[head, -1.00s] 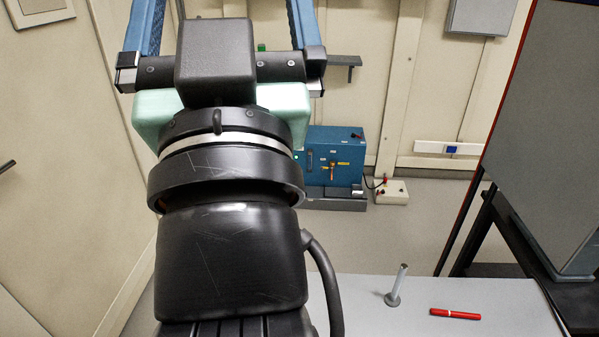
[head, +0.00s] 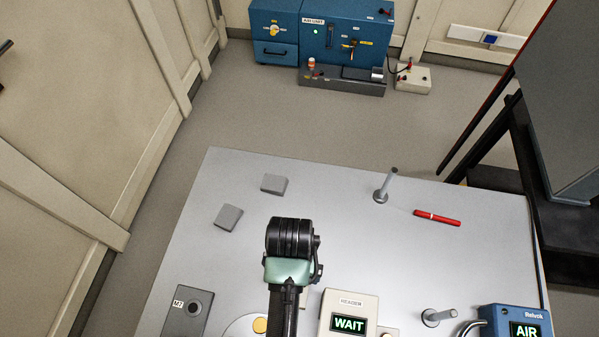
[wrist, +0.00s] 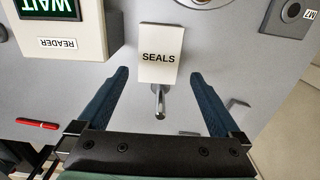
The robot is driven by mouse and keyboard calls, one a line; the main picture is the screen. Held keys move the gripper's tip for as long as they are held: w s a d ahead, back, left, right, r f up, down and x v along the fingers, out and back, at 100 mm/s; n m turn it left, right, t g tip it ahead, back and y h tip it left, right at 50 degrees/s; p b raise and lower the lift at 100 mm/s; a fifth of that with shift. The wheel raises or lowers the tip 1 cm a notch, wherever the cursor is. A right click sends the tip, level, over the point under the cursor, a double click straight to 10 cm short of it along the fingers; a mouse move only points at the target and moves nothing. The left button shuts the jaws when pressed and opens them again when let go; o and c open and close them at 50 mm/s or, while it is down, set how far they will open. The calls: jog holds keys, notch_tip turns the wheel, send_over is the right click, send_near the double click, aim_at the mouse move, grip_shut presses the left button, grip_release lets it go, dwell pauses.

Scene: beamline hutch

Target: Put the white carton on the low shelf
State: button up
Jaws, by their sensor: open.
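The white carton (wrist: 158,55), lettered SEALS, shows in the wrist view over the grey bench. My gripper (wrist: 160,74) is open, its two blue fingers apart with the carton's near end between or just above them; I cannot tell the height. No finger is seen touching the carton. A shiny metal peg (wrist: 159,102) shows just below the carton between the fingers. In the head view my arm reaches over the bench and hides the fingers and most or all of the carton. I cannot pick out the low shelf in the current frames.
The grey bench (head: 330,215) holds a reader box (head: 350,312) marked WAIT, a blue AIR box (head: 515,322), an M7 box (head: 187,312), metal posts (head: 385,185), a red pen (head: 437,217) and two grey blocks (head: 228,217). Blue equipment (head: 345,35) stands beyond on the floor.

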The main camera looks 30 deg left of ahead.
jog(key=shift+w+f+p, duration=0.15)
jog(key=shift+f+p, duration=0.2)
jog(key=shift+f, duration=4.4)
jog(key=c, duration=1.3)
notch_tip(320, 180, up, 10)
jog(key=shift+f, duration=0.1)
jog(key=w+d+r+m, duration=0.1)
jog(key=w+d, duration=0.1)
jog(key=d, duration=0.1)
jog(key=w+d+r+m, duration=0.1)
jog(key=w+d+r, duration=0.1)
jog(key=w+d, duration=0.1)
jog(key=w+d+r+m+b, duration=0.1)
jog(key=w+d, duration=0.1)
jog(key=d, duration=0.2)
jog(key=shift+w+r, duration=0.2)
jog(key=shift+r, duration=0.2)
